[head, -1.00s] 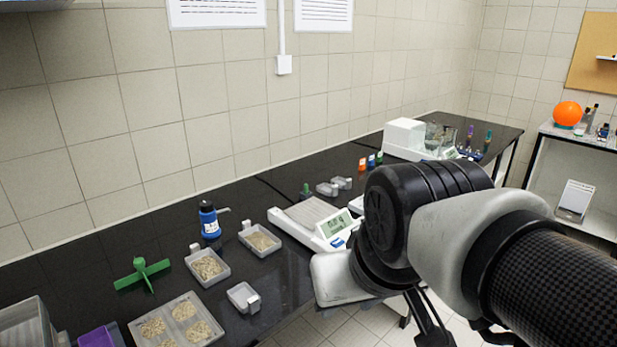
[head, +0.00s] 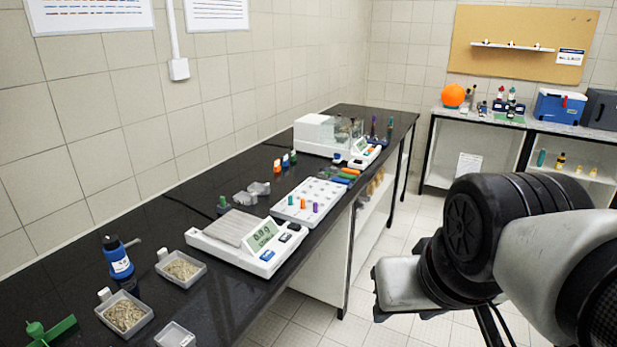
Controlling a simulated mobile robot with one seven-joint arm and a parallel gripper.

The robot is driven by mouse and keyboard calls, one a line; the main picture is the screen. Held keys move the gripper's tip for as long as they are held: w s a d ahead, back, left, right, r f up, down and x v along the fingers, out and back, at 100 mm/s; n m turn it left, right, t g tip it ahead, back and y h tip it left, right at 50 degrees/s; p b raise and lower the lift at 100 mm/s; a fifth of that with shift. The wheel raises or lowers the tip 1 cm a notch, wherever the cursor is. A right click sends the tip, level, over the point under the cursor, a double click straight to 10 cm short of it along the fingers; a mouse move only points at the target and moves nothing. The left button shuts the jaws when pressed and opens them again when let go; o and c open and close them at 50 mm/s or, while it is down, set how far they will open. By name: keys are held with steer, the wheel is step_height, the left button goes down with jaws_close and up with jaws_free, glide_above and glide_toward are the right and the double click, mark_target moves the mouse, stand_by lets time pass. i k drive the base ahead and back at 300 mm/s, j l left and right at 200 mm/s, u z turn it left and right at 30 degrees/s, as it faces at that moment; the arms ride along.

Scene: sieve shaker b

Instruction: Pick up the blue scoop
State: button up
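Several slim coloured tools lie on the black bench beyond the white peg tray, among them a green one (head: 343,179), an orange one (head: 351,171) and a blue one (head: 338,169). The blue one may be the blue scoop, but it is too small and crowded to be sure of its shape. My arm fills the lower right of the head view, in front of the bench and over the floor. My gripper is not clearly seen; only arm links and thin dark parts running off the bottom edge show.
A white balance (head: 247,240) and the peg tray (head: 310,203) stand along the bench's front edge. An enclosed balance (head: 318,135) is behind the tools. A blue-labelled bottle (head: 118,258) and sample trays (head: 183,268) are at left. Open floor (head: 385,235) lies right of the bench.

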mark_target(333, 179)
steer(key=u, duration=1.5)
steer(key=z, duration=1.5)
steer(key=i+l+u, duration=0.1)
steer(key=i+l, duration=0.2)
steer(key=i+l+u, duration=0.15)
steer(key=i+l, duration=0.2)
steer(key=i, duration=0.15)
steer(key=i+l+u, duration=0.1)
steer(key=i+l, duration=0.3)
steer(key=i+l+u, duration=0.15)
steer(key=i+l, duration=0.2)
steer(key=i+l+u, duration=0.1)
steer(key=i+l, duration=0.25)
steer(key=l, duration=0.2)
steer(key=i+l+u, duration=0.15)
steer(key=i+l, duration=0.2)
steer(key=l, duration=0.15)
steer(key=i+l+u, duration=0.1)
steer(key=i+l, duration=0.2)
steer(key=l, duration=0.2)
